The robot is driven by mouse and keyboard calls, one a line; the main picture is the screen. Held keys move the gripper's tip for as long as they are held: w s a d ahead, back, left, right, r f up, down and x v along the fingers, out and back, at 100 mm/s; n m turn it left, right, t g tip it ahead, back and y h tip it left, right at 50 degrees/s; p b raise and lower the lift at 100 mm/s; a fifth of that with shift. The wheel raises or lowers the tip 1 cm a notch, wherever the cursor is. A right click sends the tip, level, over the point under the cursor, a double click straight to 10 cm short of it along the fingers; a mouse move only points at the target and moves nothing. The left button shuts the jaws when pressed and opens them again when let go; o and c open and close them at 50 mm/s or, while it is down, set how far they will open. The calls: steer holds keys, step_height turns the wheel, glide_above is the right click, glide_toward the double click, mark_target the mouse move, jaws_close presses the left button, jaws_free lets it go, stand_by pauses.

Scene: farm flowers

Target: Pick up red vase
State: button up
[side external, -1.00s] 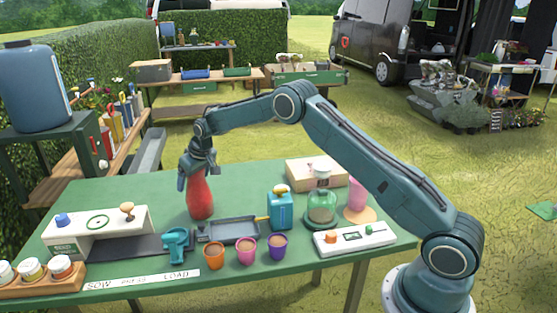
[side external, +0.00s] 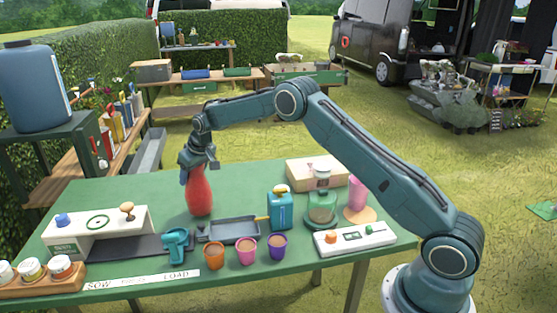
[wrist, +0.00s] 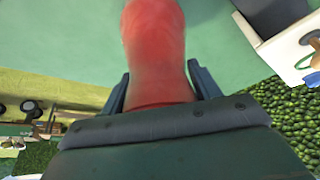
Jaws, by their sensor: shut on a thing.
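Whether the vase's base touches the table is hard to tell.
A white console with knobs (side external: 97,231) is at the left. A grey tray (side external: 232,231), a blue canister (side external: 280,211) and orange (side external: 214,255), pink (side external: 246,250) and purple (side external: 277,246) pots stand to the front and right. The table behind the vase (side external: 115,190) is clear.

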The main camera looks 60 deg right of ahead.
step_height(320, 180, up, 19)
steer(key=shift+f, duration=0.2)
stand_by(0.3)
stand_by(0.5)
